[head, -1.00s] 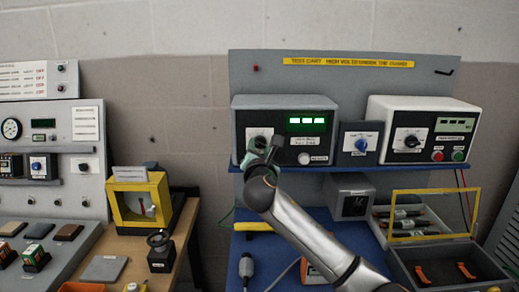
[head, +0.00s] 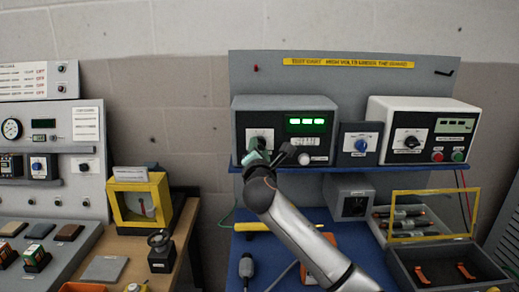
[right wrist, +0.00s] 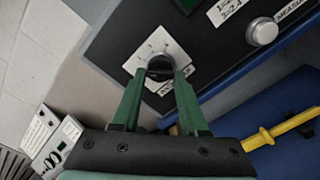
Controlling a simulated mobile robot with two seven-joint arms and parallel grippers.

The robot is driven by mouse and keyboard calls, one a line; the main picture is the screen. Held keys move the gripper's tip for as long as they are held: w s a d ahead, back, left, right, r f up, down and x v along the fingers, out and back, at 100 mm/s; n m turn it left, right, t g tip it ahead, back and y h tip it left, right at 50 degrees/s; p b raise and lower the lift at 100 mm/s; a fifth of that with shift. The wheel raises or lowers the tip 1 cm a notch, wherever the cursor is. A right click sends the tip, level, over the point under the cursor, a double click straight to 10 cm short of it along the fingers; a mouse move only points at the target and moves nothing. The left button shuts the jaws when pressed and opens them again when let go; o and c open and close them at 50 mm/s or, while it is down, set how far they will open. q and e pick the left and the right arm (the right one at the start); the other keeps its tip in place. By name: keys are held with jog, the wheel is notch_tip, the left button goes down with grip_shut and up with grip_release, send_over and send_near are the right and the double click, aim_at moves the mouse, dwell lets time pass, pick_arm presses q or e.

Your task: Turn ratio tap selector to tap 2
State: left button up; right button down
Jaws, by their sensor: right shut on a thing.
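The ratio meter (head: 262,105) is a grey box with a black face on the blue shelf, with a lit green display (head: 306,122). Its tap selector knob (right wrist: 159,66) is black and sits on a white dial plate (right wrist: 146,50), at the left of the face. The plate also shows in the head view (head: 262,134), where my gripper hides most of the knob. My right gripper (right wrist: 158,78) has its green fingers on both sides of the knob and is shut on it. It shows tilted in the head view (head: 258,153). The tap number is too small to read. My left gripper is out of view.
A white measure button (head: 303,158) is right of the gripper. Below are a yellow-handled tool (head: 252,227) and an open case (head: 448,264).

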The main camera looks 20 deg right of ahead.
jog(key=shift+m, duration=1.9)
jog(key=shift+c, duration=2.2)
grip_release()
jog(key=b+v, duration=0.1)
jog(key=v, duration=1.1)
jog(key=shift+s+b, duration=0.25)
jog(key=shift+b, duration=0.1)
jog(key=shift+a, duration=0.1)
